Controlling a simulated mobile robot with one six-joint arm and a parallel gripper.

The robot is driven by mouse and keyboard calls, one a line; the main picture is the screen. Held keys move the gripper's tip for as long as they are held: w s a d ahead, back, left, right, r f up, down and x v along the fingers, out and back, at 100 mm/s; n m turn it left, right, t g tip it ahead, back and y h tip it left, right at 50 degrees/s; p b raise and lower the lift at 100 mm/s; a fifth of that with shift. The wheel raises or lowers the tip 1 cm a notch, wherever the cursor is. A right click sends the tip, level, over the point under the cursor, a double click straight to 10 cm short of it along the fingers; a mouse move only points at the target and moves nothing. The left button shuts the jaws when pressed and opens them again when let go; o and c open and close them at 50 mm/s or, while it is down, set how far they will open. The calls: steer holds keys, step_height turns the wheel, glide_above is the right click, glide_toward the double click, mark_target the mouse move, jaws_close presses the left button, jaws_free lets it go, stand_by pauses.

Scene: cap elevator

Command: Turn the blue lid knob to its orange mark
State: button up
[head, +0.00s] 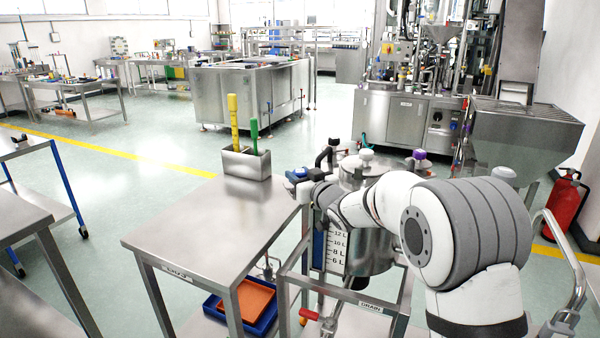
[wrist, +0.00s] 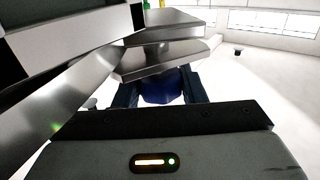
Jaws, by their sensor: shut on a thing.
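The steel vessel (head: 368,250) with a litre scale stands in a frame, partly behind my arm. The blue lid knob (head: 298,172) shows as a small blue patch at the vessel's left side in the head view. In the wrist view the blue knob (wrist: 162,88) sits between the two dark fingers. My gripper (wrist: 160,92) is shut on it, with one finger on each side. In the head view my gripper (head: 303,186) is small and partly hidden by my arm. I cannot make out the orange mark, so the knob's angle to it is unclear.
Black (head: 327,152), white (head: 366,154) and purple (head: 419,155) knobs stand around the lid. A steel table (head: 205,235) to the left bears a holder (head: 244,164) with yellow and green tools. A red lever (head: 310,315) is low in front.

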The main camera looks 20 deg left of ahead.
stand_by(0.4)
steer(key=o, duration=1)
steer(key=v, duration=0.7)
steer(key=shift+s+d+b, duration=0.2)
steer(key=shift+d+b, duration=0.15)
